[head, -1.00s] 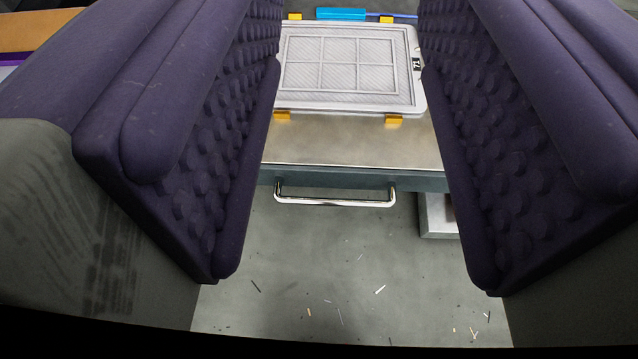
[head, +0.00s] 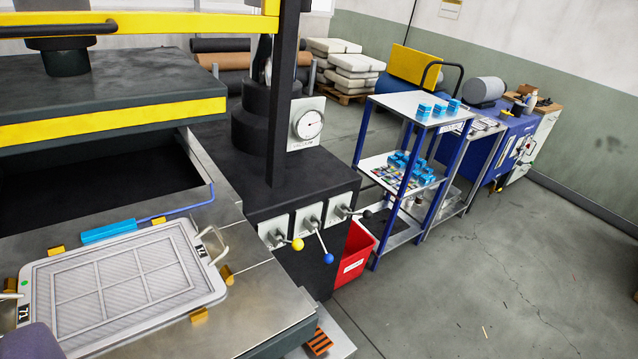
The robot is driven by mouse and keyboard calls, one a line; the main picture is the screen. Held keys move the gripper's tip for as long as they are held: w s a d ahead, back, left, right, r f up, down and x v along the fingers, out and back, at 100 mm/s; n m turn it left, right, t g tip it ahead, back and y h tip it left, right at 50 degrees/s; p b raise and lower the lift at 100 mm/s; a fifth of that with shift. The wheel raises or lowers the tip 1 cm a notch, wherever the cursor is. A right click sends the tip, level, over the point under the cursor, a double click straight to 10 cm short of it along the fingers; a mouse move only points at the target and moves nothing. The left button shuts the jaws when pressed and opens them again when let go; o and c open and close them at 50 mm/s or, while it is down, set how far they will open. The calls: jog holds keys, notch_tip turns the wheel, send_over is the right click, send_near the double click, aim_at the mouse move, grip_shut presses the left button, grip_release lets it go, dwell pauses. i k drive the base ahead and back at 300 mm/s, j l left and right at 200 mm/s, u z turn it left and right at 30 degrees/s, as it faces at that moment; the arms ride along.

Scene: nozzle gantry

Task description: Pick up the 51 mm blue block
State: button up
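Several small light-blue blocks stand on the top (head: 400,101) of a blue-framed shelf rack, one of them at its left (head: 424,111). More blue blocks (head: 403,163) crowd together on the rack's middle shelf. All are far off and small, and I cannot tell which is 51 mm. Only a small purple corner, which looks like a pad of my gripper (head: 18,341), shows at the lower left edge. The rest of the gripper is out of frame. It is far from the rack.
A press with a yellow-edged platen (head: 110,127) and a framed plate (head: 125,285) fills the left. A blue-handled tool (head: 108,231) lies behind the plate. Levers (head: 318,228) and a red bin (head: 355,255) stand between press and rack. The floor (head: 510,270) at right is mostly open.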

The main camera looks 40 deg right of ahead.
aim_at(424, 110)
jog(key=z, duration=1.65)
jog(key=i+z, duration=0.4)
jog(key=i, duration=0.45)
jog(key=i+l+z, duration=0.15)
jog(key=i+z, duration=0.25)
jog(key=i, duration=0.5)
jog(key=i+j+z, duration=0.1)
jog(key=i+z, duration=0.35)
jog(key=i, duration=0.5)
jog(key=i+u, duration=0.65)
jog(key=i+l+u, duration=0.15)
jog(key=i+u, duration=0.2)
jog(key=i, duration=0.15)
jog(key=i+j+u, duration=0.2)
jog(key=i+u, duration=0.7)
jog(key=i+j+z, duration=0.15)
jog(key=i+j, duration=0.5)
jog(key=i, duration=0.15)
